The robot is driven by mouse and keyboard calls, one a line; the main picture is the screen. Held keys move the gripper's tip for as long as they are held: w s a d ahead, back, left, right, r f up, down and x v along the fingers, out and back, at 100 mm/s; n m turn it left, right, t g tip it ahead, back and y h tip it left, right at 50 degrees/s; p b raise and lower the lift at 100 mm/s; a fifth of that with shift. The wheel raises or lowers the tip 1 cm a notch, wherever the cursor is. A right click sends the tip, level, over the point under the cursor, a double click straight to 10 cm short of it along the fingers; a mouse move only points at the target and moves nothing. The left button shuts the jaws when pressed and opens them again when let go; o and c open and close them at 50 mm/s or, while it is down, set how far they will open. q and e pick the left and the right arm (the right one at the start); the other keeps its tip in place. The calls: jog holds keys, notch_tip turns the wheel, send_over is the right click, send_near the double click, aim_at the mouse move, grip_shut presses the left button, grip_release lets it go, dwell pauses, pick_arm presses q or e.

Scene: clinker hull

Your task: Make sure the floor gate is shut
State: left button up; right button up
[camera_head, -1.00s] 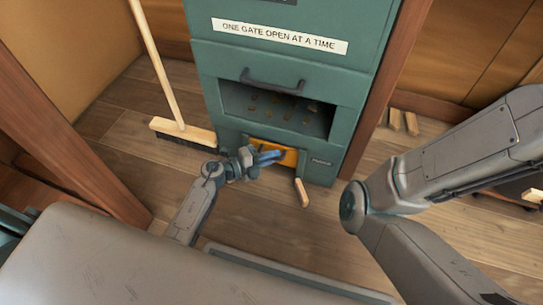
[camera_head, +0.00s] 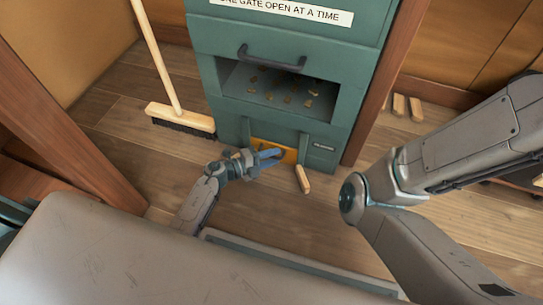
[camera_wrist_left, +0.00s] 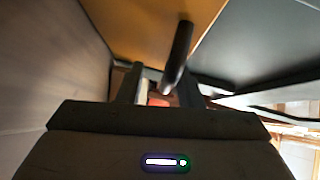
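The floor gate (camera_head: 288,155) is an orange-yellow panel low in the front of a green cabinet (camera_head: 232,128), just above the floor. My left gripper (camera_head: 272,158) is in front of it and hides part of it. The head view does not show clearly whether the gate is fully shut. In the left wrist view an orange surface (camera_wrist_left: 145,25) is close above, with a dark bar-like handle (camera_wrist_left: 178,55) coming down from it. The fingers of my left gripper (camera_wrist_left: 160,90) stand apart, with the bar's end between them or just beyond; contact is unclear. My right gripper is out of view.
Above the gate is an open bay with small scraps and a dark handle (camera_head: 270,60). A label (camera_head: 285,10) mentions one gate open at a time. A broom (camera_head: 180,118) stands left. A wooden block (camera_head: 303,179) lies on the floor right of the gate.

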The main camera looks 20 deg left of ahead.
pick_arm(q)
jog(key=shift+r, duration=0.1)
jog(key=shift+s+a+r, duration=0.1)
jog(key=shift+s+a, duration=0.1)
jog(key=shift+a, duration=0.05)
jog(key=p+v, duration=0.4)
jog(key=v, duration=0.4)
jog(key=shift+s+a+r, duration=0.1)
jog(key=shift+s+a, duration=0.15)
jog(key=shift+a, duration=0.05)
jog(key=shift+s+a+p, duration=0.3)
jog(key=shift+s+a, duration=0.15)
jog(key=shift+a, duration=0.05)
